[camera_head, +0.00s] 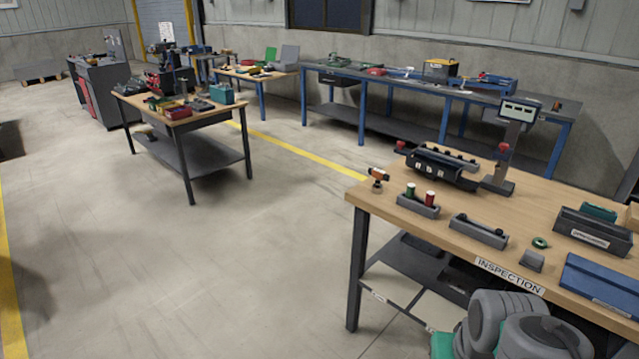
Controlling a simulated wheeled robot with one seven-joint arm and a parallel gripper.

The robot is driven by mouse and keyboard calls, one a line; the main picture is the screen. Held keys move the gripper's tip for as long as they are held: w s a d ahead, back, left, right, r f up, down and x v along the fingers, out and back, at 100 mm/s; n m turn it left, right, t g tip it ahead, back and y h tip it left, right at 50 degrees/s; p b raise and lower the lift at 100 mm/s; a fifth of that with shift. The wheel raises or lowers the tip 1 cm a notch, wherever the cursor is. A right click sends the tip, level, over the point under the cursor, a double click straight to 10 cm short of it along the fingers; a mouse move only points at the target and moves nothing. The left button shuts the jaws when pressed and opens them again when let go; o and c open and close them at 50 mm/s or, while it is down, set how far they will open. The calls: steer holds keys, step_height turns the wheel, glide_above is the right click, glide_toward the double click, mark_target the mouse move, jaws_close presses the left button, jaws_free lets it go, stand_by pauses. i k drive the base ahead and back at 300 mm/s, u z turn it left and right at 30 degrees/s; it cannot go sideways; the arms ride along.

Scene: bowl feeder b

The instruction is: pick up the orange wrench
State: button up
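I cannot make out an orange wrench for certain in the head view. A small orange and dark item (377,176) stands at the far left corner of the wooden inspection bench (400,222); it is too small to tell what it is. Small tools on the farther benches are also too small to name. Rounded grey links of my own arm (500,322) show at the bottom right, in front of the bench. The fingers of my gripper are not in view.
The inspection bench carries a dark fixture (442,170), a post-mounted display (518,112), grey trays (478,232) and a blue case (600,283). A smaller wooden table (215,112) stands at the back left; blue-legged benches line the wall. Open floor (230,260) lies to the left.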

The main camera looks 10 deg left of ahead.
mark_target(379, 174)
steer(key=u, duration=0.8)
steer(key=i, duration=0.8)
steer(key=u, duration=0.55)
steer(key=i, duration=0.95)
steer(key=z, duration=0.1)
